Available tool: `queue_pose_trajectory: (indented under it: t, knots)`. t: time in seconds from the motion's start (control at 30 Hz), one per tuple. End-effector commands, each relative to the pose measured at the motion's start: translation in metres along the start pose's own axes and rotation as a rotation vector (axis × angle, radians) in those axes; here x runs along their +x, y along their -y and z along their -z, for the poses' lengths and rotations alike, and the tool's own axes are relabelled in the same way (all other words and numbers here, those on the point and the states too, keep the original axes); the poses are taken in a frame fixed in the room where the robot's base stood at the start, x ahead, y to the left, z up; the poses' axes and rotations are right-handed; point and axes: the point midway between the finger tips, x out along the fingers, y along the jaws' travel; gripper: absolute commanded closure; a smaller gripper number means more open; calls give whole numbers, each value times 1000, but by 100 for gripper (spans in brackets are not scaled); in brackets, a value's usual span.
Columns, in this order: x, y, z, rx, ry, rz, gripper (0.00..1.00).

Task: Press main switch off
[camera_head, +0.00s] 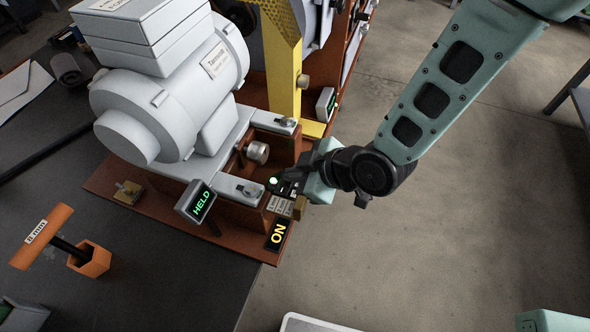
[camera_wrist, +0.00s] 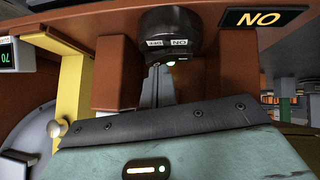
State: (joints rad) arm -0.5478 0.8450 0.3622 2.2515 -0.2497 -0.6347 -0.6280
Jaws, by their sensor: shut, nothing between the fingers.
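The main switch is a dark block with small labels (camera_wrist: 172,32) on the red-brown machine base, seen in the wrist view. A green light glows at its lower edge. In the head view the green light (camera_head: 273,180) shows beside my fingers, and the rest of the switch is mostly hidden. A black sign with yellow letters (camera_head: 278,234) reads ON; it also shows, turned over, in the wrist view (camera_wrist: 264,17). My gripper (camera_head: 284,186) is shut and empty at the switch. Its thin fingertips (camera_wrist: 158,84) point at the switch's lit edge; I cannot tell whether they touch.
A display reading HELD (camera_head: 203,203) stands left of my gripper. A grey motor housing (camera_head: 165,90) and a yellow upright (camera_head: 283,75) rise behind. An orange-handled tool in a holder (camera_head: 88,257) stands on the dark bench.

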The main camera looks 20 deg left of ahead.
Motion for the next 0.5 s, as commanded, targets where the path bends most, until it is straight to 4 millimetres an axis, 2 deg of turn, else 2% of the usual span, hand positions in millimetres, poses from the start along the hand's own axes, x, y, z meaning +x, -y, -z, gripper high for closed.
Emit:
queue_pose_trajectory:
  t: [0.5]
  knots:
    - [4,0,-4,47,2,51,100]
